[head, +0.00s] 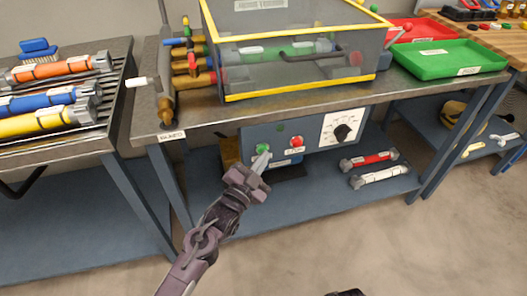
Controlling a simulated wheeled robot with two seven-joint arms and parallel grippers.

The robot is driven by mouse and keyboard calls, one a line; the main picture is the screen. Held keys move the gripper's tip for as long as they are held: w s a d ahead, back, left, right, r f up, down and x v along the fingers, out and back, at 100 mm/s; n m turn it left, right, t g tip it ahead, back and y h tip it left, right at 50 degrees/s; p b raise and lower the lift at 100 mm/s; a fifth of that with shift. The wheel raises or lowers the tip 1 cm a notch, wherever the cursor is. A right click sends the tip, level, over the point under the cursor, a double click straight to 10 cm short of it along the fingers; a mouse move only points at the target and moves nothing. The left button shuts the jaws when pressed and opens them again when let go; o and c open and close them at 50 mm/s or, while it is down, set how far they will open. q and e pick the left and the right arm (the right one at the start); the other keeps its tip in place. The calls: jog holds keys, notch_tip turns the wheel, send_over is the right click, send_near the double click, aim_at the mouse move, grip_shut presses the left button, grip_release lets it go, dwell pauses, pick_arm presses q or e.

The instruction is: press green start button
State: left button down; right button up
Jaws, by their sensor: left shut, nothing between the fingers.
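A blue-grey control panel (312,134) hangs under the front edge of the middle bench.
A clear yellow-edged box (230,97) stands on the bench above the panel. Green (450,60) and red trays are at the right. Coloured cylinders (40,122) lie on the left rack. Red and white cylinders (380,176) lie on the lower shelf. The floor in front is clear.

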pick_arm(q)
jog(key=shift+w, duration=0.1)
dwell(0.4)
jog(key=shift+s+d+p, duration=0.25)
jog(key=shift+s+p, duration=0.25)
jog(key=shift+s, duration=0.35)
jog(key=shift+s, duration=0.1)
jog(key=s, duration=0.1)
jog(key=s+d+p, duration=0.1)
jog(key=s, duration=0.1)
jog(key=s+p, duration=0.1)
jog(key=shift+s+d, duration=0.25)
jog(key=shift+s, duration=0.05)
dwell(0.4)
